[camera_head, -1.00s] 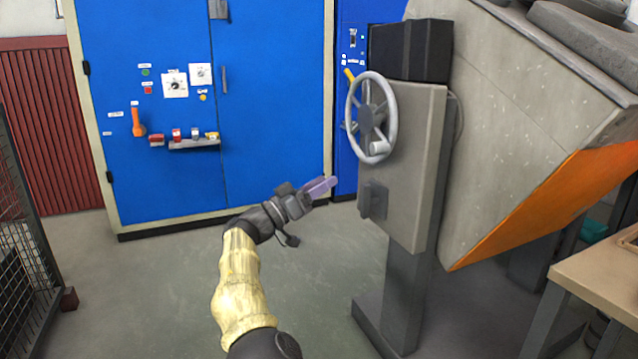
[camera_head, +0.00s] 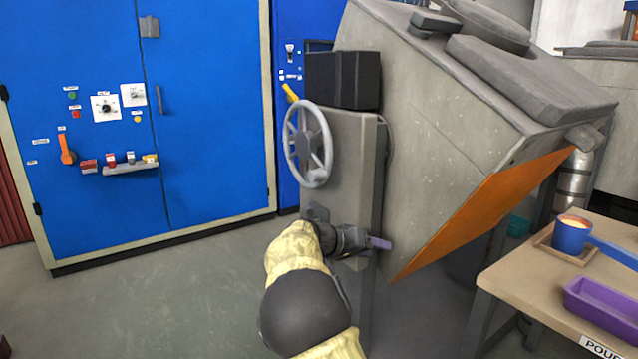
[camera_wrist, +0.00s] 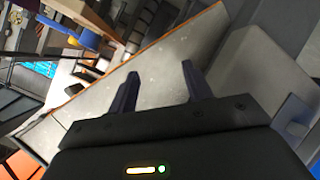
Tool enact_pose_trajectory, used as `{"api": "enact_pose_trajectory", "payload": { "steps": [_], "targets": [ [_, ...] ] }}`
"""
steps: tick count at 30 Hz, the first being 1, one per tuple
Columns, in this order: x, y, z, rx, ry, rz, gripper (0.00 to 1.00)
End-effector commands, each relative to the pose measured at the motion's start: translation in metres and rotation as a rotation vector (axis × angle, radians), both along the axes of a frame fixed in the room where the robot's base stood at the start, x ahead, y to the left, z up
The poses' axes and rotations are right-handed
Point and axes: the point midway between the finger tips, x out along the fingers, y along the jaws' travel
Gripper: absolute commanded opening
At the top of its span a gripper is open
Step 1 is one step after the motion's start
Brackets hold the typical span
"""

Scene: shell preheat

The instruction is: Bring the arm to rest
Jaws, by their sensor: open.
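My gripper (camera_head: 381,243) is in the lower middle of the head view, at the end of my arm with its yellowish sleeve. It shows in front of the grey handwheel stand, below the handwheel (camera_head: 308,145). In the wrist view my gripper (camera_wrist: 162,88) has its two dark fingers spread apart with nothing between them. Beyond the fingers lies the grey tilted surface of the large machine (camera_wrist: 165,60). In the head view I cannot tell whether my gripper touches the stand.
The large grey machine (camera_head: 430,120) with an orange edge stands right of the stand. A wooden table (camera_head: 530,270) at the right holds a blue cup (camera_head: 572,236) and a purple tray (camera_head: 605,303). A blue cabinet (camera_head: 210,110) stands at the left. The floor before it is clear.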

Motion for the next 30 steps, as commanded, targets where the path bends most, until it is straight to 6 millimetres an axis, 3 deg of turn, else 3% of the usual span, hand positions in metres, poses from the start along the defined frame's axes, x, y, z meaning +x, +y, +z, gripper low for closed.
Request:
{"api": "enact_pose_trajectory", "payload": {
  "steps": [1,3,10,21,30],
  "targets": [
    [-0.013,-0.021,-0.001,0.066,0.067,-0.008,0.5],
    [-0.033,-0.039,-0.014,0.155,0.156,-0.001,0.5],
    [-0.11,-0.065,-0.038,0.442,0.363,0.068,0.5],
    [-0.244,-0.046,-0.027,0.773,0.479,0.254,0.5],
    [-0.315,-0.033,-0.015,0.856,0.474,0.341,0.5]
  ]
}}
